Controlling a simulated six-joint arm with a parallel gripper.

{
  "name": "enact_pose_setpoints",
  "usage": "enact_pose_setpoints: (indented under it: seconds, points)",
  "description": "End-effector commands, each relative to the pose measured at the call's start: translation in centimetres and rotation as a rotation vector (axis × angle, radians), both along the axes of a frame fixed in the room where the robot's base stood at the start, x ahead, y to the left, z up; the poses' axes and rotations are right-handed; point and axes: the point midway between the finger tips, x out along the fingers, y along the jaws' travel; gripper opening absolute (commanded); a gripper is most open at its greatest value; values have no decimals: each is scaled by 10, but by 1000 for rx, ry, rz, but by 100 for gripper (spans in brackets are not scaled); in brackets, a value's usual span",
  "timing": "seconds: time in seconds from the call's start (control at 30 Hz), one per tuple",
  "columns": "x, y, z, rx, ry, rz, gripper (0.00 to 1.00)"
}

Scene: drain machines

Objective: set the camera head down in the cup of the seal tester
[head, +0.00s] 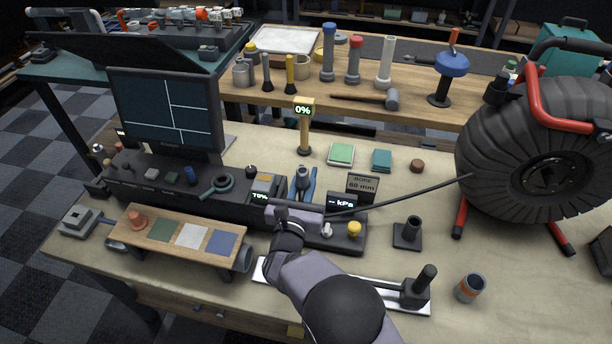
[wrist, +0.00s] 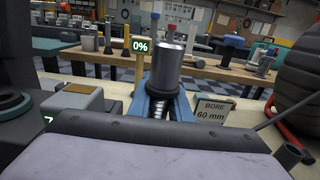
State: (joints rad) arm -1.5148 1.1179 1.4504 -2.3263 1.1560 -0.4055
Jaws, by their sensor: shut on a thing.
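My gripper (head: 301,187), with blue fingers, is shut on the camera head, a silver cylinder with a black collar and a spring below it. The camera head (wrist: 167,70) stands upright and tilts slightly right in the wrist view, between the blue fingers (wrist: 164,108). In the head view the camera head (head: 303,176) is small and dark between the fingertips. The seal tester (head: 342,203) shows "-- kPa" on its display, just right of my wrist. Its cup cannot be made out; my arm covers part of the tester.
A black cable (head: 400,195) runs from the big wheel-like reel (head: 540,150) to near my wrist. A "BORE 60 mm" sign (head: 362,184) stands close to the right. A "0%" post (head: 304,125) stands behind. A monitor (head: 165,108) is at left.

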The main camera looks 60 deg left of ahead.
Motion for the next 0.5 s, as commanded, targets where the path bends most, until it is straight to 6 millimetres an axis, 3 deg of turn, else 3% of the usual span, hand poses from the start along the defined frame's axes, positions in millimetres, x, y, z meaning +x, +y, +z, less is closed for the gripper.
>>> enact_pose_setpoints:
  seconds: [0.5]
  points:
    - [0,0,-6,2,-1,0,0]
